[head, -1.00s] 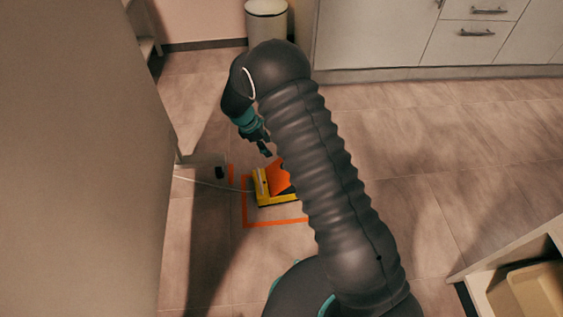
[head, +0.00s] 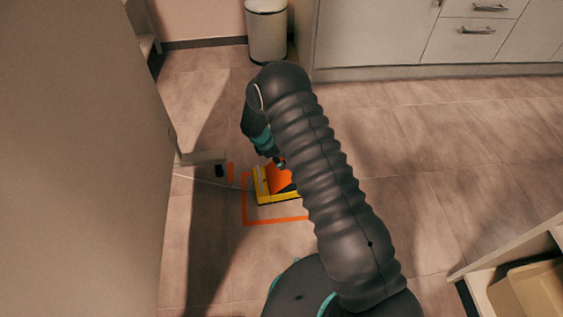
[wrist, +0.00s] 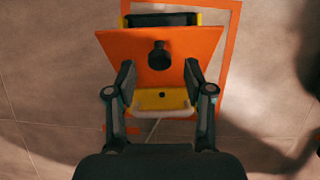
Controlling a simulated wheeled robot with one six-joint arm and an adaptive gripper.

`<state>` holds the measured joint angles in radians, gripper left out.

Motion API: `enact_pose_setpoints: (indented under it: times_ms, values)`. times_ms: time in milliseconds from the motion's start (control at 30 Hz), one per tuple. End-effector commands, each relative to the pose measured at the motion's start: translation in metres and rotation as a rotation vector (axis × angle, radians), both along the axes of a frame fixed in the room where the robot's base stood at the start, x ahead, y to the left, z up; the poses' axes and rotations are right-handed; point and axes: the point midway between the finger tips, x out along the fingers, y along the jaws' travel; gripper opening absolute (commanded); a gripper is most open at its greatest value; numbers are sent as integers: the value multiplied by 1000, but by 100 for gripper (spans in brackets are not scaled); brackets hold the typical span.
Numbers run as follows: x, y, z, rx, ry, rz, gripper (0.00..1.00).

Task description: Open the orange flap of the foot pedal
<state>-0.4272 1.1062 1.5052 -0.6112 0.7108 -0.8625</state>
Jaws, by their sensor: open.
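The foot pedal has a yellow frame (head: 262,196) and stands on the floor inside an orange outline. Its orange flap (head: 277,180) is tilted up, and my arm hides its right part in the head view. In the wrist view the orange flap (wrist: 195,44) is a broad plate with a dark round knob (wrist: 159,55) on it. The yellow body (wrist: 160,99) shows below the flap. My gripper (wrist: 159,78) is open, with one finger at each side of the flap's lower middle. I cannot tell whether the fingers touch the flap. Nothing is between them in a grip.
The orange floor outline (head: 245,213) surrounds the pedal. A cable (head: 205,182) runs left from it. A large grey panel (head: 80,160) stands at the left, a bin (head: 267,32) and cabinets (head: 380,35) at the back.

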Motion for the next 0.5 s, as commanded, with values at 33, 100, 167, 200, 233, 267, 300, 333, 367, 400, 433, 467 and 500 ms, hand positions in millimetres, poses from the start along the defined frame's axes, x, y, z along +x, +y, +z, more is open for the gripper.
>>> enact_pose_setpoints:
  times_ms: [33,100,167,200,233,267,300,333,367,400,433,467,500]
  values:
    - [0,-2,-6,-1,1,0,53]
    - [1,-5,-11,-1,1,1,53]
    - [1,-6,-15,-1,1,1,53]
    - [1,-7,-16,-1,0,0,53]
    - [2,-7,-17,0,0,0,53]
    - [2,-7,-17,0,-1,0,53]
    - [2,-7,-18,0,-1,0,53]
    - [2,-7,-18,0,-1,0,53]
    - [2,-7,-18,0,-1,0,53]
    - [2,-7,-18,0,-1,0,53]
    - [2,-7,-18,0,-1,0,53]
    - [2,-7,-18,0,-1,0,53]
    - [2,-7,-18,0,-1,0,53]
